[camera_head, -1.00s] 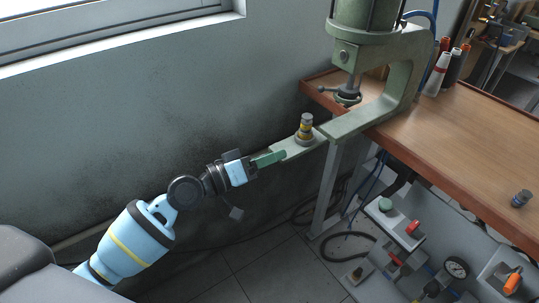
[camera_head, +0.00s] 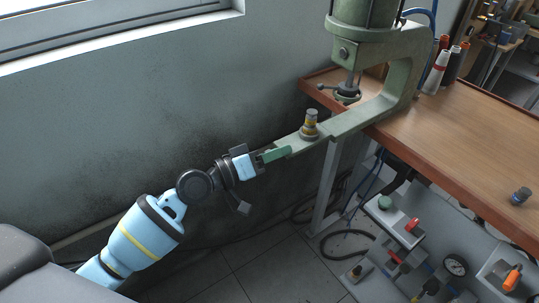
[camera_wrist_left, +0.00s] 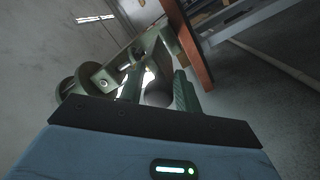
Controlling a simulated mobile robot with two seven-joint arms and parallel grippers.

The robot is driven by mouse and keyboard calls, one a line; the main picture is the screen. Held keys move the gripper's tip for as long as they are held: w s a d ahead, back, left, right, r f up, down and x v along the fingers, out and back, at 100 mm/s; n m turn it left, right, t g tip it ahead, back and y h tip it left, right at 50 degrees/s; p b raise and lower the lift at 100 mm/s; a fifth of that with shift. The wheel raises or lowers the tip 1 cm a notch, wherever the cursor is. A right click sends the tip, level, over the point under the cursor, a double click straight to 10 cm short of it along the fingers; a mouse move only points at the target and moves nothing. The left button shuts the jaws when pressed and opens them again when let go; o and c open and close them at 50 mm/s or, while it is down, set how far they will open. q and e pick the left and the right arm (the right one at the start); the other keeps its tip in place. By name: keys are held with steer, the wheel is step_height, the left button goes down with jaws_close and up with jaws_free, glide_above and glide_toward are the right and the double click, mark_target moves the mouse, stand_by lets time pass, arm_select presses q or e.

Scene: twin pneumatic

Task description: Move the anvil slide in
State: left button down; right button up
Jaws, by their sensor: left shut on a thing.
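The anvil slide (camera_head: 297,143) is a flat green bar with a green handle (camera_head: 277,154) at its left end. A small grey and yellow cylindrical part (camera_head: 310,124) stands upright on it. My left gripper (camera_head: 263,159) is shut on the handle. In the left wrist view the gripper's fingers (camera_wrist_left: 158,92) point toward the green press, with much of the grip hard to make out. The green press (camera_head: 408,75) stands at the table edge, its ram (camera_head: 347,92) above the frame's lower arm. My right gripper is not in view.
The wooden table (camera_head: 470,130) holds several spools (camera_head: 440,72) at the back and another small part (camera_head: 521,196) at the right. A grey panel with valves and a gauge (camera_head: 456,266) is below. A wall lies behind my left arm.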

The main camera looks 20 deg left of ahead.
mark_target(314, 133)
arm_select(q)
steer(key=x, duration=0.3)
steer(key=b+x, duration=0.1)
steer(key=x, duration=0.2)
steer(key=b+x, duration=0.1)
steer(key=x, duration=0.3)
steer(key=shift+w+a, duration=0.3)
steer(key=shift+w, duration=0.1)
steer(key=shift+w+d+b, duration=0.25)
steer(key=shift+w+b, duration=0.05)
steer(key=shift+w+r, duration=0.15)
steer(key=shift+r, duration=0.2)
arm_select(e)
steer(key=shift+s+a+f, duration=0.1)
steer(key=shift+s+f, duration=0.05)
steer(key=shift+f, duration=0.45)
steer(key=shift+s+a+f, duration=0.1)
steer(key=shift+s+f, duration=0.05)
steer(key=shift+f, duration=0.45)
arm_select(q)
steer(key=c, duration=1.5)
jaws_free()
steer(key=o, duration=0.3)
steer(key=shift+d, duration=0.15)
steer(key=shift+w+d+f, duration=0.1)
steer(key=shift+f, duration=0.05)
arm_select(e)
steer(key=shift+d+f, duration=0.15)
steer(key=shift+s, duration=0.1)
